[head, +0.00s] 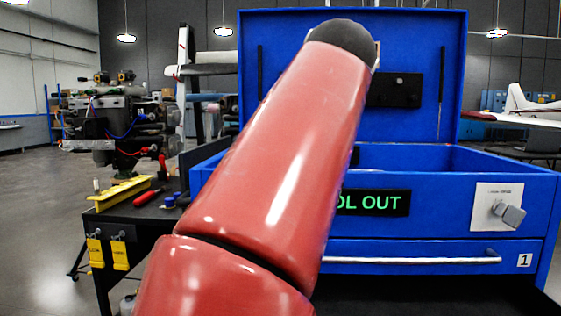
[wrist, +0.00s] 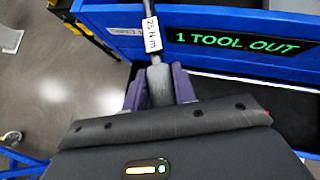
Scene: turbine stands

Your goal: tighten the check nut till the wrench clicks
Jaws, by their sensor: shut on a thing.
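In the wrist view my gripper (wrist: 160,84) has its purple fingers shut on the dark handle of the wrench (wrist: 159,98). A white tag reading 25 N·m sits on its shaft. The wrench's far end runs out of the top of the picture, so its head is hidden. In the head view my red arm hides the gripper and the wrench. A white plate (head: 483,222) on the right of the blue chest's front carries a grey blocky piece (head: 508,214). I cannot tell whether that piece is the check nut.
The blue tool chest (head: 430,253) stands with its lid up, and its sign (head: 375,203) reads 1 TOOL OUT in the wrist view. A dark bench (head: 140,212) at left holds a yellow beam (head: 122,190) and a red-handled tool (head: 146,198). Floor at far left is clear.

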